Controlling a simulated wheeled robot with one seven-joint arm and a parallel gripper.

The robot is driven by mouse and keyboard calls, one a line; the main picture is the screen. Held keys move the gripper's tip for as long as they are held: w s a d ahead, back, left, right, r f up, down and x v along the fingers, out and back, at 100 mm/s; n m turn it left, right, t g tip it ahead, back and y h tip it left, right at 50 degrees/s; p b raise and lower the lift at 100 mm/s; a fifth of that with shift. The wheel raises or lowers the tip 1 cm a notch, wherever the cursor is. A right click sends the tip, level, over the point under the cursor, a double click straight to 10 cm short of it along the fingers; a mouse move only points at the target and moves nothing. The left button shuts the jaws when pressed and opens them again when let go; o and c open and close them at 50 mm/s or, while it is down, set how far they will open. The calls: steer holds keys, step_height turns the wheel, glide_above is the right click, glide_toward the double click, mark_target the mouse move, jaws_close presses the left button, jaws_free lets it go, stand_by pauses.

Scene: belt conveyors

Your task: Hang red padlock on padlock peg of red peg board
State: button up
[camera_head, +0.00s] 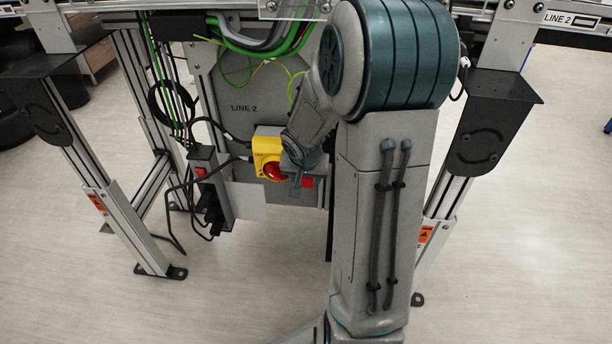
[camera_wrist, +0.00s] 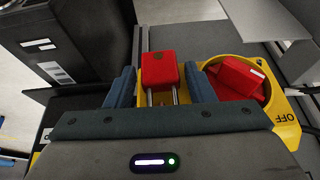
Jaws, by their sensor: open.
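The red padlock (camera_wrist: 160,67) is between my gripper's fingers in the wrist view, its two metal shackle legs pointing toward the gripper's palm. A small red patch beside the gripper in the head view (camera_head: 307,182) appears to be the padlock. My gripper (camera_wrist: 160,88) is open, with one blue finger on each side of the padlock and gaps visible. In the head view my gripper (camera_head: 298,181) is beside the yellow switch box (camera_head: 264,145) with its red knob (camera_head: 275,172). Whether the shackle passes through the switch is unclear. The red peg board is not in view.
A grey LINE 2 cabinet (camera_head: 243,87) stands behind the switch box. Black cables and a power strip (camera_head: 212,190) hang to the left. Conveyor legs (camera_head: 120,218) stand on both sides. The floor in front is clear.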

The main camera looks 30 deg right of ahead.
steer(key=p+v, duration=0.8)
steer(key=v, duration=0.6)
steer(key=s+a+r+n+g+y, duration=0.1)
steer(key=s+a+r+n, duration=0.25)
steer(key=s+a, duration=0.3)
steer(key=s+a+r+n+g+y, duration=0.1)
steer(key=s+a+r+n+g, duration=0.1)
steer(key=s+a+n, duration=0.45)
step_height(320, 180, up, 28)
steer(key=s+d+m+t+p, duration=0.1)
steer(key=m+t+p, duration=0.1)
steer(key=p, duration=2.3)
steer(key=shift+d+m, duration=0.25)
steer(key=shift+m, duration=0.45)
steer(key=shift+s+r+p, duration=0.15)
steer(key=shift+r+p, duration=0.15)
steer(key=shift+p, duration=0.05)
steer(key=shift+c, duration=1.2)
steer(key=shift+f, duration=0.15)
